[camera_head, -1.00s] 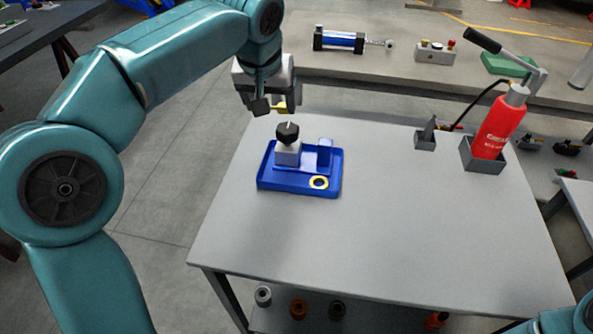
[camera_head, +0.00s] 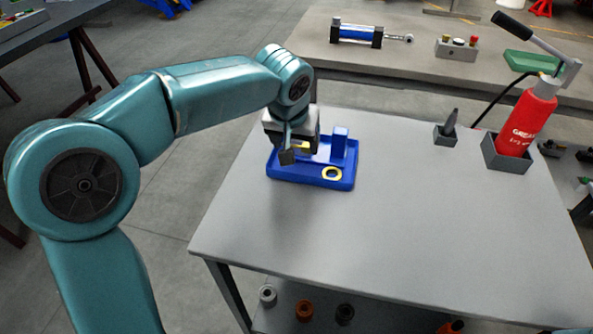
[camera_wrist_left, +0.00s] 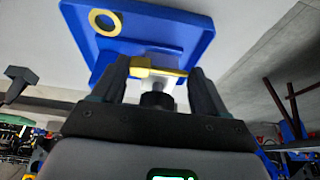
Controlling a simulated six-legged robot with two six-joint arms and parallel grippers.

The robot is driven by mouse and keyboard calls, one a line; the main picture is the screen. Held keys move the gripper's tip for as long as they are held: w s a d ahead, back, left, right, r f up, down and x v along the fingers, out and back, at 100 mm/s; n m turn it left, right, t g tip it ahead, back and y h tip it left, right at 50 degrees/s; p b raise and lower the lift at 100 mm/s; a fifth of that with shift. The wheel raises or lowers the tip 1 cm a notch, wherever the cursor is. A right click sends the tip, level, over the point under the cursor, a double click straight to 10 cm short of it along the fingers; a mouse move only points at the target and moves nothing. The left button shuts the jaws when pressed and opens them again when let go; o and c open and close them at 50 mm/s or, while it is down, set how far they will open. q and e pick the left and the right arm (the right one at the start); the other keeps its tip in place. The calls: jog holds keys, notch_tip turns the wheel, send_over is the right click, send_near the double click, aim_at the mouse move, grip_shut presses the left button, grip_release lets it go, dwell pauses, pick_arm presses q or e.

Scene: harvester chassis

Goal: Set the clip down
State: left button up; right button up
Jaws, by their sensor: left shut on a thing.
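My left gripper (camera_head: 297,152) is low over the left part of the blue tray (camera_head: 312,183). It is shut on the yellow clip (camera_head: 304,147). In the left wrist view the clip (camera_wrist_left: 155,72) is a thin yellow bar between the two dark fingers (camera_wrist_left: 163,85). A pale block (camera_wrist_left: 163,58) and a black knob (camera_wrist_left: 157,100) show by the fingers there; the gripper hides them in the head view. I cannot tell whether the clip touches the block. A yellow ring (camera_head: 332,173) lies at the tray's front right. My right gripper is out of view.
The tray has a blue upright post (camera_head: 339,143) close to the right of my gripper. A red grease bottle (camera_head: 526,125) in a grey holder and a small dark cone (camera_head: 450,123) stand at the table's back right. The table's (camera_head: 400,220) middle and front are clear.

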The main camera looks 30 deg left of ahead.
aim_at(297, 171)
pick_arm(q)
notch_tip(297, 171, down, 7)
jog(key=shift+f+b, duration=0.1)
jog(key=shift+b, duration=0.65)
jog(key=o, duration=0.6)
jog(key=shift+f, duration=0.2)
jog(key=o, duration=0.4)
jog(key=shift+o, duration=0.2)
jog(key=shift+r, duration=0.1)
